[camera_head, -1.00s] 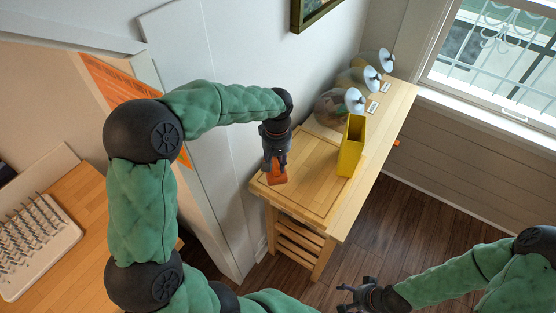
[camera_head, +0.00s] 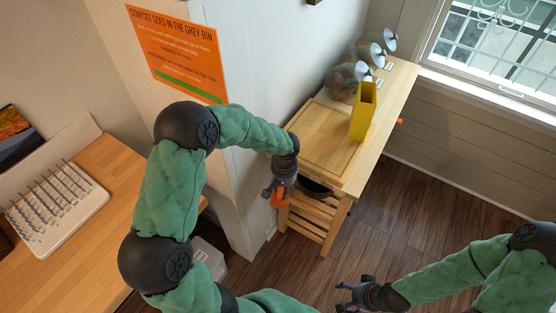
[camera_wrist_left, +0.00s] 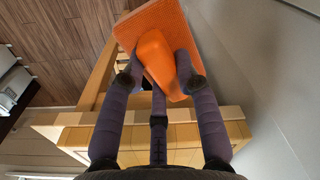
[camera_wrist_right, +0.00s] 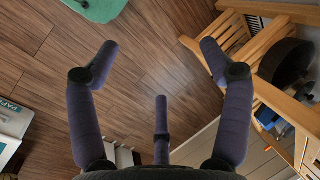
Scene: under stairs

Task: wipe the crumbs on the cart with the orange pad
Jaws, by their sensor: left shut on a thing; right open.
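The orange pad (camera_head: 279,200) is in my left gripper (camera_head: 277,190), clear of the cart's top and just off its near-left end. In the left wrist view, the fingers close on the raised grip of the pad (camera_wrist_left: 154,55), and its flat plate shows behind. The wooden cart (camera_head: 322,132) stands against the wall with a bare near half. I cannot make out crumbs on it. My right gripper (camera_head: 345,297) is open and empty over the floor, low and apart from the cart; the right wrist view shows its spread fingers (camera_wrist_right: 157,50).
A yellow open box (camera_head: 362,115) stands mid-cart, with several glass jars (camera_head: 342,84) behind it along the wall. A dark round thing (camera_wrist_right: 285,62) sits on the cart's lower level. A counter with a white rack (camera_head: 60,210) is at left. Floor right of the cart is clear.

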